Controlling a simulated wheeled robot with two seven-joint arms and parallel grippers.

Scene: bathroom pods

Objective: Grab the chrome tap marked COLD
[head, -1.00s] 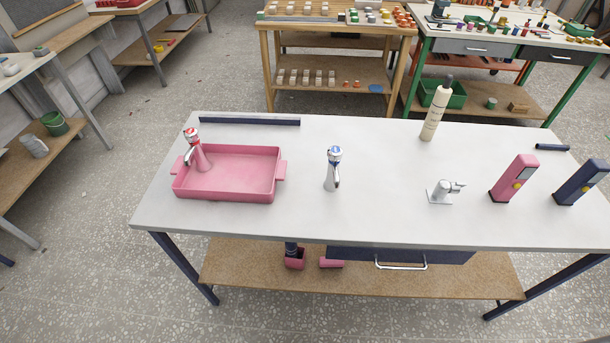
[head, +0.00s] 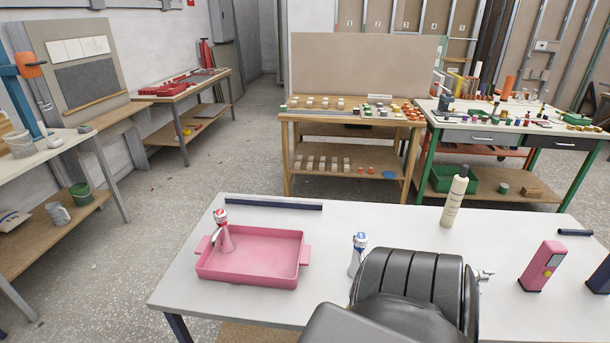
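A chrome tap with a blue-marked top (head: 357,255) stands upright on the white worktop (head: 345,222). Its lower right side is close to or behind a dark arm link of mine in this view. A second chrome tap with a red-marked top (head: 222,231) stands at the pink tray (head: 248,276), at its left part. The lettering on both taps is too small to read. A third chrome fitting (head: 484,275) shows only its right end past my arm. Neither of my grippers is in view.
A cream cylinder (head: 455,200) stands at the back of the worktop. A pink device (head: 542,266) stands at the right, and a dark blue bar (head: 260,203) lies along the back left. Other benches stand behind. The worktop between the tray and blue-topped tap is clear.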

